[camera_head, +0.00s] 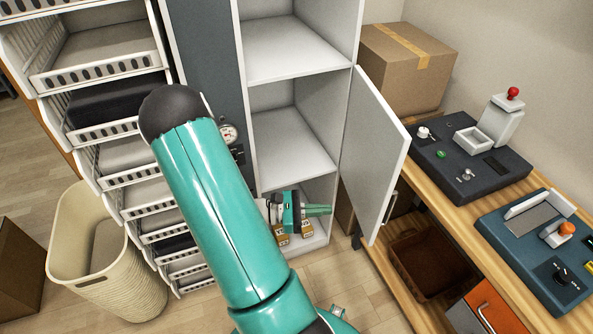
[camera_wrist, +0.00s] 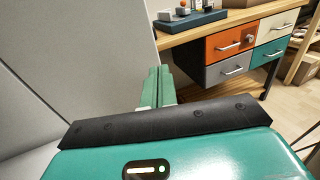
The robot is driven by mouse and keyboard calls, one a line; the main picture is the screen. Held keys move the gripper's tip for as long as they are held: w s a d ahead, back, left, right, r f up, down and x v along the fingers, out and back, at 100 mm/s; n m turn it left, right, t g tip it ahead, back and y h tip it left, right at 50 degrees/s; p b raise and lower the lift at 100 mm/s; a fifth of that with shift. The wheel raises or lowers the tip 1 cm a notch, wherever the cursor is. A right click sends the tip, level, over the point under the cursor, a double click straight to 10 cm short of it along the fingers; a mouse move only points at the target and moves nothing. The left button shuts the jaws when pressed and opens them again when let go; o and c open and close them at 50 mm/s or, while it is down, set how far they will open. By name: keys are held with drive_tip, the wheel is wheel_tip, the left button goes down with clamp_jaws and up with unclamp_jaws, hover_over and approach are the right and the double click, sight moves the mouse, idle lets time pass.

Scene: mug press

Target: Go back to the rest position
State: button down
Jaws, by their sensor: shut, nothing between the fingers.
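My gripper (camera_head: 322,210) shows in the head view in front of the lowest compartment of the tall white cabinet (camera_head: 243,45), with its green fingers pointing right toward the open door. The fingers also show in the wrist view (camera_wrist: 158,80), closed together with nothing between them. My teal arm crosses the middle of the head view and hides part of the cabinet front.
The cabinet door (camera_head: 375,150) stands open to the right of my gripper. Small brown boxes (camera_head: 281,236) sit below it. A wooden workbench (camera_head: 440,205) carries two devices at right. A beige bin (camera_head: 100,255) and basket rack (camera_head: 100,70) stand left.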

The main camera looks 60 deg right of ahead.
drive_tip(key=shift+w, duration=0.1)
drive_tip(key=w+a+r+m+t+y, duration=0.3)
drive_tip(key=w+a+r+t, duration=0.35)
drive_tip(key=a, duration=0.25)
drive_tip(key=w+a+r+m+t+y, duration=0.2)
drive_tip(key=w+a+r+t, duration=0.3)
drive_tip(key=w+a, duration=0.3)
drive_tip(key=a+r+t+y, duration=0.2)
drive_tip(key=a+r+t, duration=0.3)
drive_tip(key=a, duration=0.4)
drive_tip(key=w+a+r+m+t+y, duration=0.1)
drive_tip(key=a+r+t+y, duration=0.1)
drive_tip(key=a+r+t, duration=0.2)
drive_tip(key=a+r, duration=0.3)
drive_tip(key=a, duration=0.2)
drive_tip(key=shift+w+a+r+t, duration=0.2)
drive_tip(key=shift+a+r+t, duration=0.1)
drive_tip(key=shift+a+t, duration=0.1)
drive_tip(key=shift+d, duration=0.2)
